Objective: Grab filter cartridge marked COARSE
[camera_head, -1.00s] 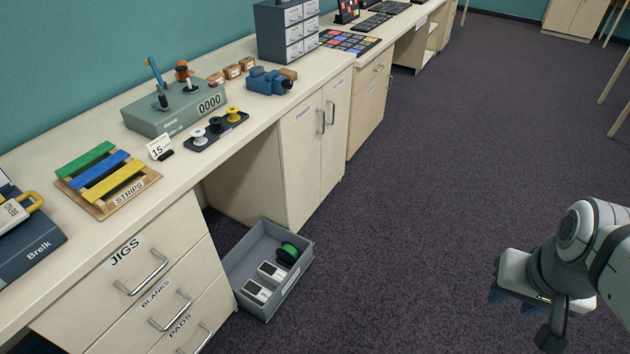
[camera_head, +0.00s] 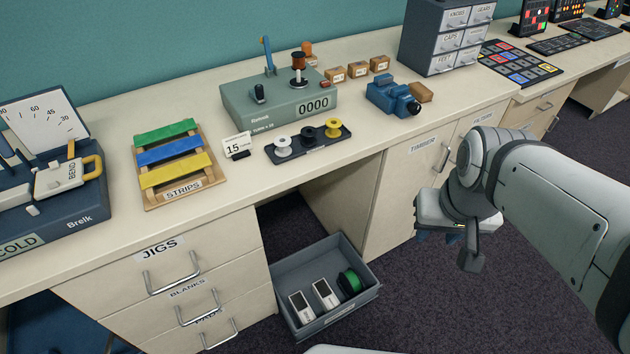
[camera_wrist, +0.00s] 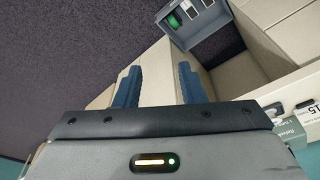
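No marking COARSE can be read in either view, so I cannot tell which thing is that filter cartridge. Two small white-and-grey boxes, the left one (camera_head: 301,309) and the right one (camera_head: 325,294), stand in a grey open bin (camera_head: 340,324) on the floor; any marks on them are too small to read. A green spool (camera_head: 350,281) lies beside them. My gripper (camera_head: 437,238) is raised in front of the cupboard doors, right of the bin. In the wrist view my gripper (camera_wrist: 158,84) has its blue fingers apart with nothing between them. The bin also shows there at the top.
The bench carries a strips rack (camera_head: 178,165), a spool tray (camera_head: 309,146), a grey-green counter box (camera_head: 279,108), a blue device (camera_head: 392,97) and a drawer cabinet (camera_head: 446,37). Handled drawers (camera_head: 165,265) stand left of the bin. Dark carpet to the right is clear.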

